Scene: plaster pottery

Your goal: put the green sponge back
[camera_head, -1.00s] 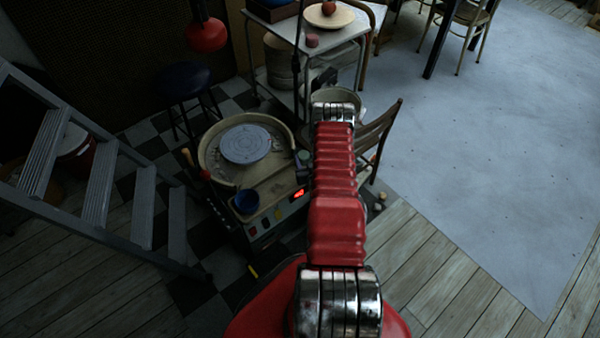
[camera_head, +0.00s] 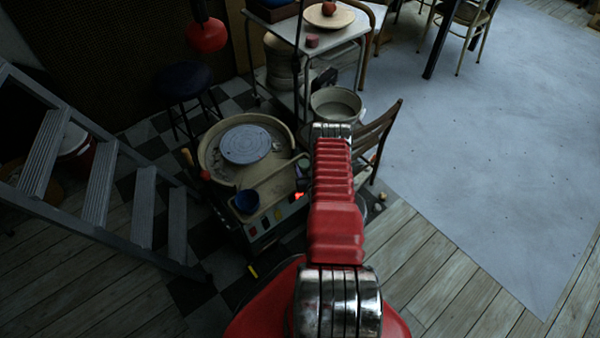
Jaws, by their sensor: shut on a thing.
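My red arm reaches forward over the right side of the pottery wheel (camera_head: 247,144). My gripper (camera_head: 302,182) is mostly hidden behind the arm; only a small dark part shows at its left edge, above the front right of the wheel unit. A small greenish patch, seemingly the green sponge (camera_head: 304,166), shows beside it. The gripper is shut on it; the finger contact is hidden. The wheel's basin has a grey round wheel head and a dark blue bowl (camera_head: 247,201) on its front ledge.
A pale basin (camera_head: 336,103) and a wooden chair (camera_head: 376,138) stand just beyond the arm. A white trolley (camera_head: 290,30) is at the back. A dark stool (camera_head: 186,80) and a grey stepladder (camera_head: 100,185) are at left. Open grey floor (camera_head: 480,150) lies at right.

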